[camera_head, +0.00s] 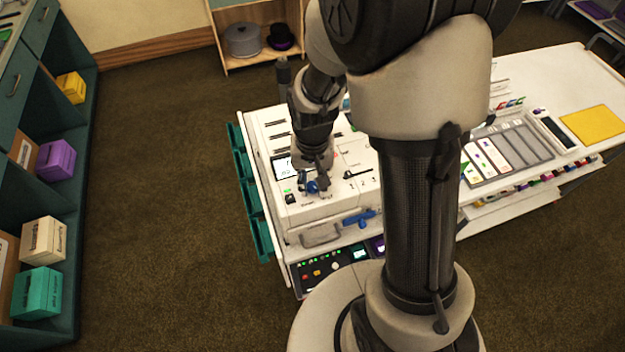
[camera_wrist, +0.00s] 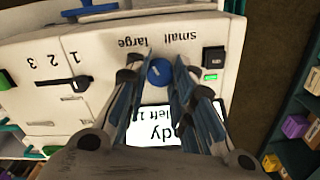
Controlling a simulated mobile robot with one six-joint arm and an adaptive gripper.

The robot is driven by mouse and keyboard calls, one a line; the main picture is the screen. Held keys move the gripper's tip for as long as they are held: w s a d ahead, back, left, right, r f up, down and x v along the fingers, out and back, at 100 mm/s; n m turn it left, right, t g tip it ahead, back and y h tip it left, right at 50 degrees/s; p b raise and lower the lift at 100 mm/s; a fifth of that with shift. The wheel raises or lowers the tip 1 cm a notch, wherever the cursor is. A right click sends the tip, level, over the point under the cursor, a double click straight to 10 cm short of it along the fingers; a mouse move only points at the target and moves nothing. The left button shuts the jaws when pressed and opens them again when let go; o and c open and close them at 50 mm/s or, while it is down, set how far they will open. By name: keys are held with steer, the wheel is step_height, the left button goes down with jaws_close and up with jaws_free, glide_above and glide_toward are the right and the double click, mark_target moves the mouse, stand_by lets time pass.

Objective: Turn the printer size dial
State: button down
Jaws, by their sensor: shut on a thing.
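The printer (camera_head: 322,212) is a white panelled machine on the white counter, left of my arm in the head view. Its size dial is a round blue knob (camera_wrist: 159,72) in the wrist view, below the upside-down words "small" and "large"; a bit of it shows in the head view (camera_head: 312,187). My gripper (camera_wrist: 156,70) points down at the panel and is shut on the dial, one finger on each side. In the head view my gripper (camera_head: 322,185) is over the printer's front left part. The dial's pointer direction cannot be made out.
Beside the dial are a lit screen (camera_wrist: 150,130), a black switch with a green light (camera_wrist: 213,62) and a slider marked 1 2 3 (camera_wrist: 62,84). A blue-handled tool (camera_head: 360,218) hangs at the front. Open floor lies left, before shelves with boxes.

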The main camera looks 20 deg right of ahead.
mark_target(313, 185)
steer(key=shift+n, duration=1.9)
steer(key=c, duration=1.3)
jaws_free()
steer(key=shift+c, duration=0.2)
steer(key=shift+r, duration=0.1)
step_height(313, 185, up, 12)
